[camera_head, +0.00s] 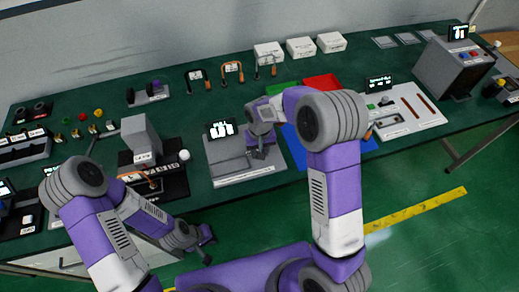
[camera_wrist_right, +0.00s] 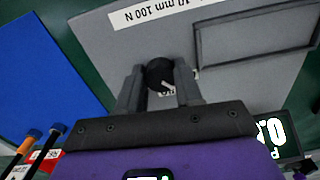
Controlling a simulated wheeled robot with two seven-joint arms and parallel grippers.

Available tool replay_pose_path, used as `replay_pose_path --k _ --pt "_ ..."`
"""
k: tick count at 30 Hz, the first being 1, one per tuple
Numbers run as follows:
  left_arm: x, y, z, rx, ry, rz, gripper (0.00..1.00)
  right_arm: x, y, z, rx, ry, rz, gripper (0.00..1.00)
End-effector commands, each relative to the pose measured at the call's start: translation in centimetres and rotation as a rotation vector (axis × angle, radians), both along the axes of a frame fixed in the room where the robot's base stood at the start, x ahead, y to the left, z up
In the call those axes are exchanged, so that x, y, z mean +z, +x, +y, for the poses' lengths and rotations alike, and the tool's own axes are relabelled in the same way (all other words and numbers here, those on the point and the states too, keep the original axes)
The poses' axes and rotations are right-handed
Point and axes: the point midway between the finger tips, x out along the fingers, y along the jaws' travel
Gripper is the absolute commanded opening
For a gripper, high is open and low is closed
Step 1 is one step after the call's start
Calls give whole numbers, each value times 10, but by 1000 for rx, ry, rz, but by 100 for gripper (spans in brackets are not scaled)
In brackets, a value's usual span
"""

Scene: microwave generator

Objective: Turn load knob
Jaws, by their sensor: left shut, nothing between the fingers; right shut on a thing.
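The load knob (camera_wrist_right: 159,74) is a small black round knob with a white mark, on a grey panel (camera_wrist_right: 100,40) labelled "10 mm 100 N". In the right wrist view my right gripper (camera_wrist_right: 160,85) has one finger on each side of the knob and is shut on it. In the head view this gripper (camera_head: 260,150) is over the grey device (camera_head: 225,160) at mid-table and hides the knob. My left gripper (camera_head: 207,247) is shut and empty, low in front of the table's front edge.
A lit display (camera_head: 220,129) stands at the back of the device. Blue (camera_head: 305,150), red (camera_head: 322,83) and green mats lie beyond and right of it. A grey block stand (camera_head: 140,137) is on the left. The green floor in front is clear.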

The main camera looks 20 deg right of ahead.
Motion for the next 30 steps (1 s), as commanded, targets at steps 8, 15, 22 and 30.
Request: replay_pose_path --k 8,15,22,30 --pt "3 0 0 0 0 0 0 1 1 -1 201 1 -2 4" --pt "4 0 0 0 0 0 0 1 1 -1 306 1 -2 4" --pt "4 0 0 0 0 0 0 1 1 -2 346 0 -2 4" --pt "4 0 0 0 0 0 0 1 1 -2 353 0 -2 4"
